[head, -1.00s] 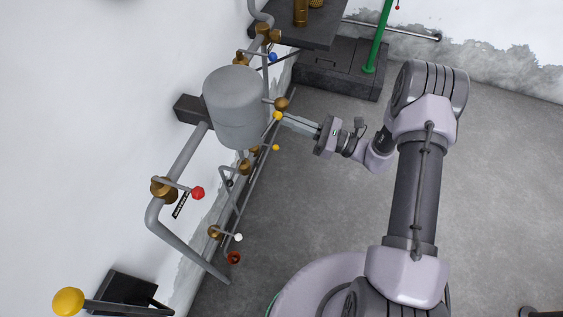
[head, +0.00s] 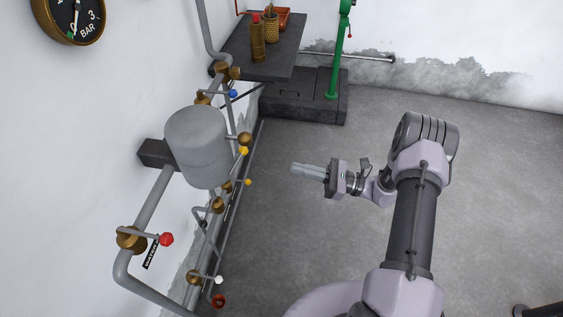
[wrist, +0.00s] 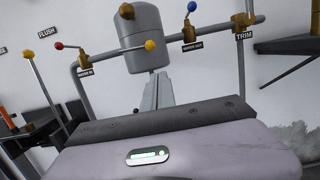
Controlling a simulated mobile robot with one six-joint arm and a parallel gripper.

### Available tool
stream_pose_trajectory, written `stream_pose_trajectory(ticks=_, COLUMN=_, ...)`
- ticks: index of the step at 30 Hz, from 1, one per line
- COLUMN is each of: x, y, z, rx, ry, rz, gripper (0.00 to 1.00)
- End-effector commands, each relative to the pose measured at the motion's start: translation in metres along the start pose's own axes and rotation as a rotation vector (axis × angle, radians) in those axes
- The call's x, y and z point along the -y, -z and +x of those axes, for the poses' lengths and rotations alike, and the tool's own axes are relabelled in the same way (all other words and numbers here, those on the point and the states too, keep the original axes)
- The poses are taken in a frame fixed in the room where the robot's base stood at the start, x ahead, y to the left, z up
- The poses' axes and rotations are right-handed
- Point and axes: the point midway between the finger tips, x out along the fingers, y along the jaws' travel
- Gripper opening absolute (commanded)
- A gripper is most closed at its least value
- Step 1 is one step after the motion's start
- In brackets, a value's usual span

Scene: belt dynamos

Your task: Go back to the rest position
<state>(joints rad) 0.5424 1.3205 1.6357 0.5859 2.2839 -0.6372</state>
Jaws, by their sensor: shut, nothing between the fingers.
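My gripper (head: 308,170) is shut and empty, held out to the left over bare floor in the head view. It is apart from the grey tank (head: 198,148) and the pipes on the wall. In the wrist view my gripper's fingers (wrist: 157,92) point toward the tank (wrist: 142,36), with a yellow-knobbed lever (wrist: 150,46) just beyond their tips in the picture. In the head view yellow knobs (head: 243,150) sit at the tank's right side.
A red-knobbed valve lever (head: 166,239) is at lower left and a blue knob (head: 233,93) above the tank. A dark table (head: 285,62) with bottles and a green post (head: 338,60) stand at the back. The floor (head: 490,170) on the right is clear.

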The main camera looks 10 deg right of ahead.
Motion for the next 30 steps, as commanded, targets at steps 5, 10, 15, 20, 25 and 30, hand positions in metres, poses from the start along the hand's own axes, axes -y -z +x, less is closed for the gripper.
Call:
stream_pose_trajectory(ticks=5, x=0.0, y=0.0, z=-0.005, rx=-0.001, ry=-0.003, rz=-0.001, gripper=0.0)
stream_pose_trajectory(ticks=10, x=-0.022, y=-0.047, z=0.027, rx=-0.129, ry=-0.192, rz=-0.1, gripper=0.0)
stream_pose_trajectory(ticks=15, x=-0.101, y=-0.122, z=0.067, rx=-0.466, ry=-0.578, rz=-0.364, gripper=0.0)
stream_pose_trajectory(ticks=20, x=-0.174, y=-0.17, z=0.061, rx=-0.828, ry=-0.844, rz=-0.719, gripper=0.0)
stream_pose_trajectory(ticks=25, x=-0.217, y=-0.206, z=0.032, rx=-1.174, ry=-0.946, rz=-1.174, gripper=0.0)
stream_pose_trajectory(ticks=30, x=-0.228, y=-0.229, z=0.014, rx=-1.358, ry=-0.906, rz=-1.499, gripper=0.0)
